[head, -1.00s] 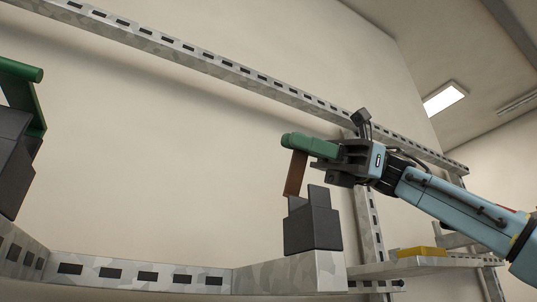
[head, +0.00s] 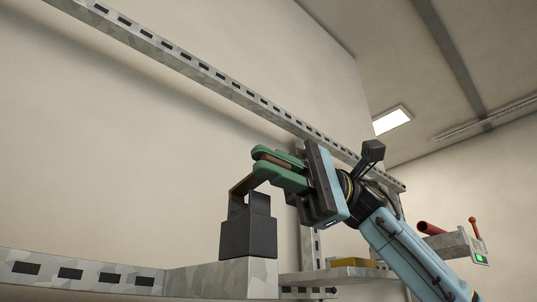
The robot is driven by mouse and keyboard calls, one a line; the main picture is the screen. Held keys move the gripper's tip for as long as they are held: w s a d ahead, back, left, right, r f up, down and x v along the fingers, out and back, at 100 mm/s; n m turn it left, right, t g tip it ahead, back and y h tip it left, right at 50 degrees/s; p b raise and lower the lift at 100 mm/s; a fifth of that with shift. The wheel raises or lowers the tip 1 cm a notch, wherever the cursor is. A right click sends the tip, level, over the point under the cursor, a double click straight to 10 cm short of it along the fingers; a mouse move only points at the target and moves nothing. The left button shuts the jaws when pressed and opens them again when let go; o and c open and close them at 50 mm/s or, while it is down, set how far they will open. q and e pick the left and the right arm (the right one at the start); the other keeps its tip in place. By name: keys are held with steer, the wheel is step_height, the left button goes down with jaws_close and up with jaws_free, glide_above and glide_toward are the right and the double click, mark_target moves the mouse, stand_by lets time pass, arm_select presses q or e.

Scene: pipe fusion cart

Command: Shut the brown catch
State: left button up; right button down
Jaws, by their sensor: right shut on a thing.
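The brown catch (head: 243,184) sits on a dark grey block (head: 249,236) at the corner of the metal frame. Its brown lever rises from the block's left side and slants up to the right. My right gripper (head: 264,162) has green fingers and is shut on the lever's brown handle bar, which shows between them. The gripper is above and slightly right of the block, reaching in from the right. The fingers hide part of the handle. My left gripper is out of view.
A slotted metal rail (head: 200,72) runs behind and above the gripper. A lower slotted rail (head: 95,276) leads left from the block. A shelf (head: 345,273) with a yellow item (head: 350,262) lies at right, near a grey device (head: 455,245). Open space lies left of the catch.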

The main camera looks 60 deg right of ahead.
steer(key=shift+s+f+n, duration=0.2)
steer(key=shift+f+n, duration=0.5)
steer(key=shift+n, duration=0.4)
steer(key=shift+a, duration=0.1)
steer(key=c, duration=1.5)
jaws_free()
steer(key=v, duration=1.3)
steer(key=shift+d, duration=0.3)
steer(key=shift+f, duration=0.1)
